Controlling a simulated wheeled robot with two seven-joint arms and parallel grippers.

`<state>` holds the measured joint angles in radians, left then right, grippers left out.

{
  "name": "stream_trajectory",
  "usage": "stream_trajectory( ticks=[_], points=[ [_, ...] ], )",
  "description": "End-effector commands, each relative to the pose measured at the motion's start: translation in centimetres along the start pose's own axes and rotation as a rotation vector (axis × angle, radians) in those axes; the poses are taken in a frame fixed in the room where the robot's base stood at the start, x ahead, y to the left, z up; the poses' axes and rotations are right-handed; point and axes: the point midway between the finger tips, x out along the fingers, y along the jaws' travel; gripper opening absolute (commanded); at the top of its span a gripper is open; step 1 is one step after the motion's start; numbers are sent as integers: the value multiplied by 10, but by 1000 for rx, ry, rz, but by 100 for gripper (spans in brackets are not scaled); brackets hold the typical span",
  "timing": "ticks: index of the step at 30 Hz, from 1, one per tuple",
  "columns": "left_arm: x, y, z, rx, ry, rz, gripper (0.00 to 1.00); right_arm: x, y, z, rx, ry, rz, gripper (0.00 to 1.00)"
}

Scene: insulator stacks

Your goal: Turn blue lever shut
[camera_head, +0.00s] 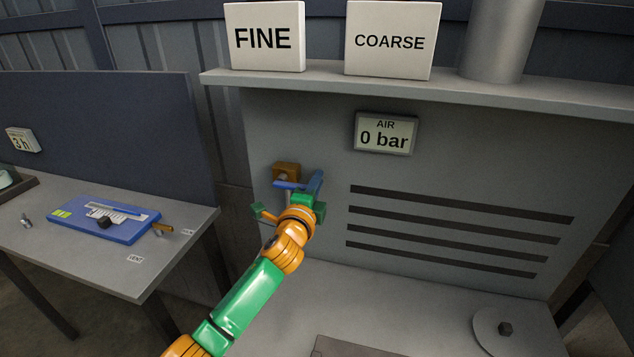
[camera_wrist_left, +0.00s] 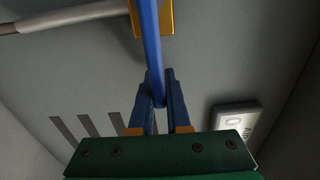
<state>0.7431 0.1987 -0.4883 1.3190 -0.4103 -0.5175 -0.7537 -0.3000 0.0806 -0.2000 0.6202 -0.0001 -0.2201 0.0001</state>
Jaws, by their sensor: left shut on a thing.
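The blue lever (camera_head: 285,184) sits on a brass valve body (camera_head: 286,170) on the grey panel. It lies roughly level across the front of the valve in the head view. In the left wrist view the lever (camera_wrist_left: 149,40) runs down from the brass body (camera_wrist_left: 167,18) to between my fingers. My left gripper (camera_head: 315,182) is shut on the lever's end; its blue fingers (camera_wrist_left: 159,95) are on either side of it. The air display (camera_head: 386,134) reads 0 bar, to the right above the valve. My right gripper is not in view.
Boxes marked FINE (camera_head: 264,55) and COARSE (camera_head: 391,60) stand on the shelf (camera_head: 450,87) above. Dark slots (camera_head: 455,220) cross the panel at right. A side table (camera_head: 160,260) at left bears a blue device (camera_head: 125,230).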

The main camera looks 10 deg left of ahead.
Motion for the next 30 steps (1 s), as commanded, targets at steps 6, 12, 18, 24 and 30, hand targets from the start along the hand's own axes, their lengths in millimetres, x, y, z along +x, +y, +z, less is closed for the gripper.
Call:
stream_trajectory(
  ticks=[6,12,18,24,30],
  points=[
    [0,0,1,2,-2,-1,17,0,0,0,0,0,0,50],
    [0,0,0,0,-1,0,45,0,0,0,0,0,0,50],
    [0,0,0,-1,-1,0,45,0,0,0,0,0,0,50],
    [-19,1,0,-1,0,0,45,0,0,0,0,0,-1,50],
    [-50,2,1,0,0,0,45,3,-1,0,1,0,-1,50]
  ],
)
